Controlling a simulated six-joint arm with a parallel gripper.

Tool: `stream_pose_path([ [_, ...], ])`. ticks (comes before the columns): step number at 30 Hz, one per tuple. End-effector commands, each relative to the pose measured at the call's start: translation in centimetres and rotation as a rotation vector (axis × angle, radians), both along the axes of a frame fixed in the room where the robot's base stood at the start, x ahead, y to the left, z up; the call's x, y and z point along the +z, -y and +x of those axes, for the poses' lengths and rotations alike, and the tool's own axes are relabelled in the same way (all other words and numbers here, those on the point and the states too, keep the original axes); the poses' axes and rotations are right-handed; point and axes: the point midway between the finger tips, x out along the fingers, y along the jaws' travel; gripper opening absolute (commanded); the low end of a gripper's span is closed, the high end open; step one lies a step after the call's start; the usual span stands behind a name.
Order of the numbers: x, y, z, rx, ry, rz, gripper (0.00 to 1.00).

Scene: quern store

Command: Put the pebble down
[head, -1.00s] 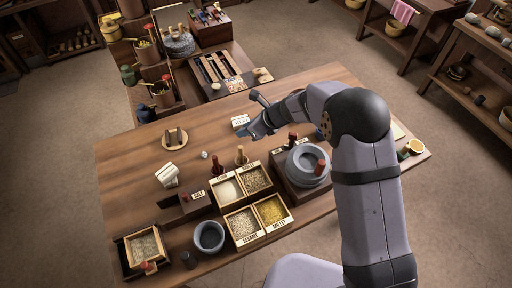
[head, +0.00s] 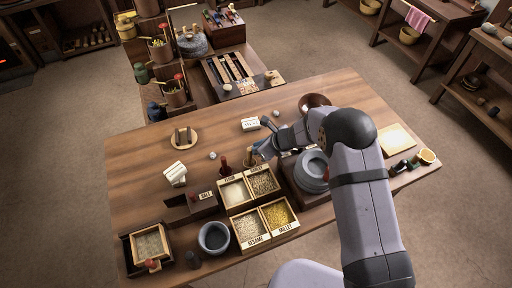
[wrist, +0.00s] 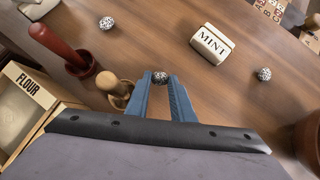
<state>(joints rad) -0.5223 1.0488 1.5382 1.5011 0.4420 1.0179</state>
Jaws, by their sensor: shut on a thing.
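A speckled black-and-white pebble (wrist: 160,77) sits between the blue fingertips of my gripper (wrist: 160,80) in the wrist view. The gripper is shut on it. I cannot tell whether the pebble touches the table. In the head view my gripper (head: 262,149) is low over the table, just behind the grain boxes, and hides the held pebble. Two similar pebbles lie apart on the table: one at upper left in the wrist view (wrist: 106,23), one at right (wrist: 263,74). They also show in the head view, left (head: 213,155) and right (head: 276,113).
A white MINT block (wrist: 212,44) stands beyond the fingers. A pale wooden-handled tool (wrist: 116,87) and a red-handled one (wrist: 62,47) stand close at left. The FLOUR box (wrist: 28,108) is at far left. The stone quern (head: 311,171) is right of the gripper.

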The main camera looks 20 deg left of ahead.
Motion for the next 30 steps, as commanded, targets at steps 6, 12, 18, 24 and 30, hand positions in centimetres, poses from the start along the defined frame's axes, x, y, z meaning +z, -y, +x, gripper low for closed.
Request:
stream_pose_path([
  [6,-0.05,-0.02,0.03,0.000,0.002,0.001,0.01],
  [12,-0.49,-0.02,0.01,0.000,0.000,0.001,0.01],
  [18,-0.34,-0.01,0.01,0.000,0.000,0.001,0.29],
  [24,-0.24,-0.01,0.01,0.000,0.000,0.001,0.29],
  [30,0.48,0.37,-0.05,-0.001,0.001,0.001,0.29],
])
